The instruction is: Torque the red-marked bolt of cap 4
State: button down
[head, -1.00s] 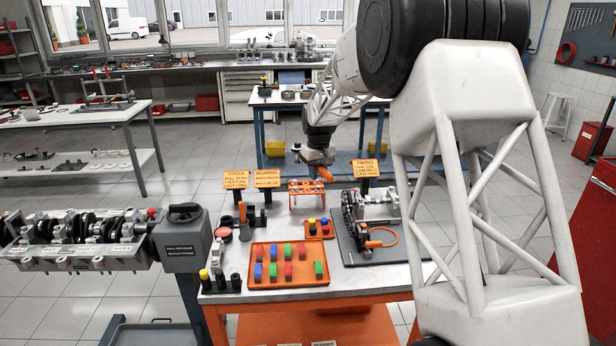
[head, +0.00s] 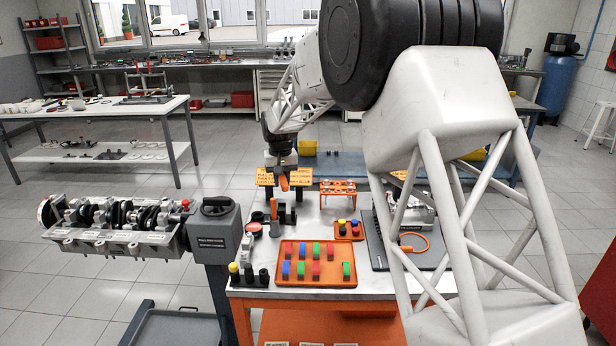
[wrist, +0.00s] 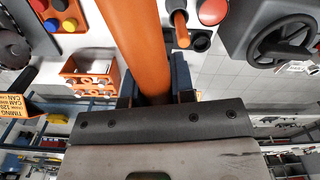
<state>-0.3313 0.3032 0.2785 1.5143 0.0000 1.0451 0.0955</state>
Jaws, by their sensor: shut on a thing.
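My gripper (head: 283,176) is shut on an orange handle (head: 284,184), held above the back left of the orange-legged workbench. In the wrist view the handle (wrist: 138,40) runs up from between my jaws (wrist: 155,95) out of the top edge; its far end is hidden. The engine block (head: 105,238) with its crankshaft and caps is on a stand left of the bench, apart from my gripper. A small red spot (head: 186,204) shows at its right end. I cannot tell whether it is the red-marked bolt, nor which cap is 4.
The bench holds an orange tray (head: 317,282) of coloured blocks, an orange rack (head: 338,186), dark sockets (head: 248,276) and an upright orange-handled tool (head: 275,210). A grey box with a handwheel (head: 215,235) adjoins the block.

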jog(key=s+a+f+n, duration=0.1)
jog(key=s+a, duration=0.4)
jog(key=a, duration=0.6)
jog(key=s+a+f+n, duration=0.1)
jog(key=s+a, duration=0.4)
jog(key=a, duration=0.7)
jog(key=s+a+f+n, duration=0.1)
jog(key=s+a, duration=0.4)
jog(key=a, duration=0.6)
jog(key=shift+s+a+f, duration=0.2)
jog(key=shift+a+f, duration=0.1)
jog(key=shift+f, duration=0.4)
jog(key=shift+f+n, duration=0.2)
jog(key=shift+n, duration=0.1)
jog(key=shift+f, duration=3.4)
jog(key=shift+s+a+m, duration=0.35)
jog(key=shift+a+m, duration=0.15)
